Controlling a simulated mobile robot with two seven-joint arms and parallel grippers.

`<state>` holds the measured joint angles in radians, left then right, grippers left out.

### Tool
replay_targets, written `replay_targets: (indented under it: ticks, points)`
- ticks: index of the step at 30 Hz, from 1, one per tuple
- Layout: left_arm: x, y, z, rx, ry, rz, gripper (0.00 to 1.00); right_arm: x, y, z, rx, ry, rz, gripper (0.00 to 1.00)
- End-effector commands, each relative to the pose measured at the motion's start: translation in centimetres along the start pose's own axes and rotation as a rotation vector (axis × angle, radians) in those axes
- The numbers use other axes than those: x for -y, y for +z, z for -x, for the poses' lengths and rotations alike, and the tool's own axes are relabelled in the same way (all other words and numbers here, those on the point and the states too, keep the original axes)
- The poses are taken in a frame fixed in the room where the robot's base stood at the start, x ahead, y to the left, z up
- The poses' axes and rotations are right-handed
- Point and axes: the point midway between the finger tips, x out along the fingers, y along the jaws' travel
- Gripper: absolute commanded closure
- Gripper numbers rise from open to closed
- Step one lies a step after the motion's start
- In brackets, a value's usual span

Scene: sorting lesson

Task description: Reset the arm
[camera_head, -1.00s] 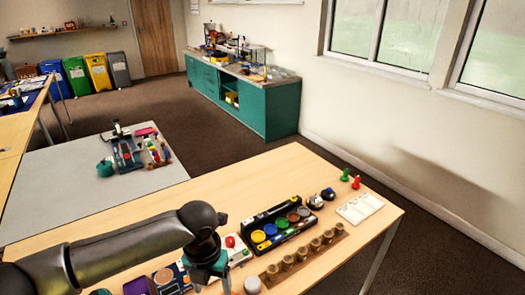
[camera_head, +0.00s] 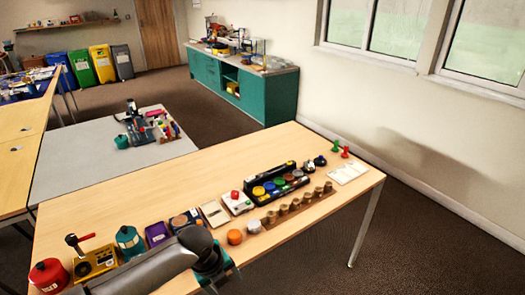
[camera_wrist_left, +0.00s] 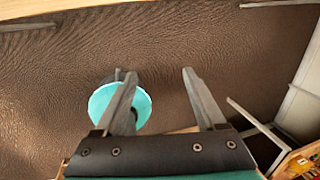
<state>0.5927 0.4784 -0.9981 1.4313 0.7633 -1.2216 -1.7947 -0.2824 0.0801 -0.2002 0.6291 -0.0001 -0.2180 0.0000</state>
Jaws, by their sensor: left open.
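My left arm comes in from the lower left in the head view. Its wrist and the teal part of its left gripper (camera_head: 221,279) are at the bottom edge, over the near side of the wooden table (camera_head: 185,182); the fingertips are not clear there. In the left wrist view, the left gripper (camera_wrist_left: 159,77) has its two fingers wide apart with nothing between them. Brown carpet (camera_wrist_left: 190,35) shows beyond the fingers. A round teal shape is partly behind the left finger; I cannot tell what it is. My right gripper is not in view.
The table holds a red pot (camera_head: 48,276), a yellow box (camera_head: 95,262), a teal lantern-like item (camera_head: 130,241), a black tray of coloured pots (camera_head: 277,187) and a wooden peg strip (camera_head: 296,206). The table's far left part is clear.

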Motion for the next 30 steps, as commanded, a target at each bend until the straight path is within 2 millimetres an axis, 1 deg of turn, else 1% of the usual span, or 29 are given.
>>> replay_targets:
  ticks: [1,2,3,5,6,8,9,11,12,14,15,17,18,20,21,24,27,30]
  points:
    - [-0.8,-0.3,-2.3,0.001,-0.017,0.136,0.28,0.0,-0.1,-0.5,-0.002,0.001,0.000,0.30]
    - [-1.3,-0.3,-3.5,0.008,-0.030,0.224,0.28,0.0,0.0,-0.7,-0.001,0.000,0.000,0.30]
    - [-2.0,-0.3,-5.1,0.016,-0.045,0.343,0.28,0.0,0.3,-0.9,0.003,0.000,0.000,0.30]
    - [-3.5,-0.5,-7.5,0.028,-0.063,0.522,0.28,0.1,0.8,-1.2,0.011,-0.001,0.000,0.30]
    - [-4.7,-0.7,-9.1,0.036,-0.074,0.641,0.28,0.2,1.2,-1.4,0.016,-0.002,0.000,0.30]
    - [-6.8,-1.4,-11.4,0.047,-0.084,0.815,0.28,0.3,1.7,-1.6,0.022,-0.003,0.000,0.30]
    - [-8.4,-2.0,-12.9,0.055,-0.087,0.930,0.28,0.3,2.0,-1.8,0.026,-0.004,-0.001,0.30]
    - [-11.0,-3.2,-15.2,0.067,-0.089,1.098,0.28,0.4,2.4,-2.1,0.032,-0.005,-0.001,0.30]
    - [-12.9,-4.3,-16.6,0.076,-0.087,1.208,0.28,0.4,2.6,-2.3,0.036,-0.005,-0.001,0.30]
    - [-15.9,-6.3,-18.7,0.089,-0.080,1.370,0.28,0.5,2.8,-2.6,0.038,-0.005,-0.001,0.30]
    - [-18.0,-7.7,-19.9,0.100,-0.075,1.475,0.28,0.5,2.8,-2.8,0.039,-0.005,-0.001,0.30]
    - [-21.4,-10.4,-21.6,0.116,-0.060,1.629,0.28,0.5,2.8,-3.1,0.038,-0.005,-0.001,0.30]
    - [-23.5,-12.4,-22.5,0.128,-0.049,1.728,0.28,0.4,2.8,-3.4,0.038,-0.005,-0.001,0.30]
    - [-26.6,-15.4,-23.6,0.145,-0.032,1.861,0.28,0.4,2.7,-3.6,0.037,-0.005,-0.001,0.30]
    - [-28.5,-17.4,-24.1,0.157,-0.020,1.942,0.28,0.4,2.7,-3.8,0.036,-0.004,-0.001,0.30]
    - [-32.3,-21.9,-24.7,0.183,0.008,2.108,0.28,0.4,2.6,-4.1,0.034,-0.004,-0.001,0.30]
    - [-34.8,-25.1,-24.9,0.201,0.030,2.219,0.28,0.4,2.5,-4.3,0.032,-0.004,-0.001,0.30]
    - [-36.1,-27.1,-24.8,0.211,0.041,2.285,0.28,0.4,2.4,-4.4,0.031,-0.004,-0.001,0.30]
